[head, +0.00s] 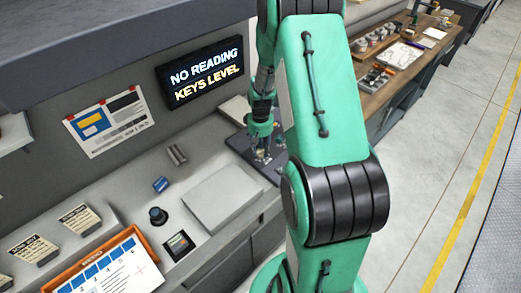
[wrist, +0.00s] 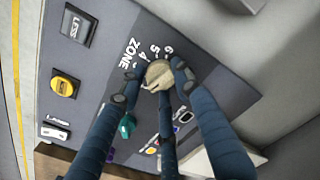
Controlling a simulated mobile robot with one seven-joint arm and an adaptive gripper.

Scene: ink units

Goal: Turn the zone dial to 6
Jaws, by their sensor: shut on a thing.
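The zone dial (wrist: 159,74) is a round beige knob on a dark grey panel (wrist: 90,110) in the wrist view. White lettering "ZONE" and a row of numbers, with 4, 5 and 6 partly legible, are printed beside it. My gripper (wrist: 157,80) has its dark blue fingers closed around the knob's sides. I cannot tell which number the dial points to. In the head view my gripper (head: 263,150) is down at the panel (head: 238,143), and the dial is too small or hidden to make out there.
On the panel are a yellow knob (wrist: 65,84), a black rocker switch (wrist: 77,25), a teal knob (wrist: 127,126) and several small coloured buttons. A wall display (head: 204,73) reads "NO READING KEYS LEVEL". An orange-edged tray (head: 84,262) and a grey flat box (head: 222,199) sit on the counter.

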